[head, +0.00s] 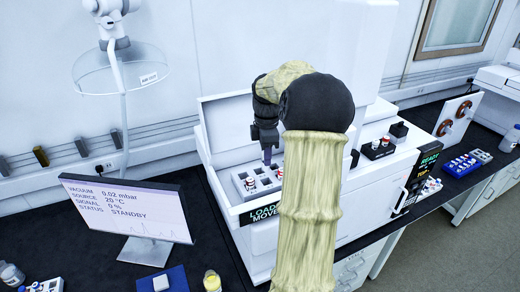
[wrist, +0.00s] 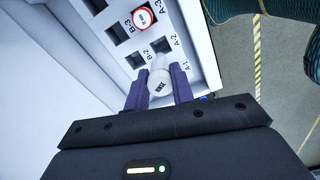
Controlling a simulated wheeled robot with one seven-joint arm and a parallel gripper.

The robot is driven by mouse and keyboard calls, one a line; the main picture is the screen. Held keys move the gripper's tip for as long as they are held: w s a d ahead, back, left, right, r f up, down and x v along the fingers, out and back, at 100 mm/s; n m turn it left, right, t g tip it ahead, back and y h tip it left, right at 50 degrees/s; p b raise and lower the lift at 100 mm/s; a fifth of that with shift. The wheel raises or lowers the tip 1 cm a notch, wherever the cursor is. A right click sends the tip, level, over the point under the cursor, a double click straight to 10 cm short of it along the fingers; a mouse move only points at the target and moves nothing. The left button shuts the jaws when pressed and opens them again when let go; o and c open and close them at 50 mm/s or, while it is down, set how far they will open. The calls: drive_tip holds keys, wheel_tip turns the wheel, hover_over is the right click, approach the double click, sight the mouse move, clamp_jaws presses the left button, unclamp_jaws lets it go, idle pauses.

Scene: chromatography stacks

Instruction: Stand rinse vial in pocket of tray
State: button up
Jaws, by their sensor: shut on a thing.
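My gripper (wrist: 159,88) is shut on the rinse vial (wrist: 159,82), which shows a pale round top with dark lettering between the purple fingers. The vial is at the end of the tray (wrist: 207,50) near the A-1 label; whether its base is inside a pocket cannot be seen. Empty dark pockets lie near the A-2 and B-2 labels.
A red-ringed vial (wrist: 143,18) stands in a tray pocket near A-3. In the head view, red-and-white vials (head: 250,183) stand in the tray. The instrument's raised lid (head: 228,122) is behind it, and a monitor (head: 125,215) stands to the left.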

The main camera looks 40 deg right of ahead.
sight(267, 170)
drive_tip(key=shift+s, duration=0.15)
drive_tip(key=shift+f+b, duration=2.1)
drive_tip(key=shift+b, duration=0.05)
drive_tip(key=shift+r+p, duration=0.1)
drive_tip(key=shift+p, duration=0.5)
drive_tip(key=shift+f, duration=0.4)
drive_tip(key=shift+f+b, duration=0.4)
drive_tip(key=shift+b, duration=0.05)
drive_tip(key=shift+f, duration=0.35)
drive_tip(key=shift+f+b, duration=0.2)
drive_tip(key=shift+b, duration=0.1)
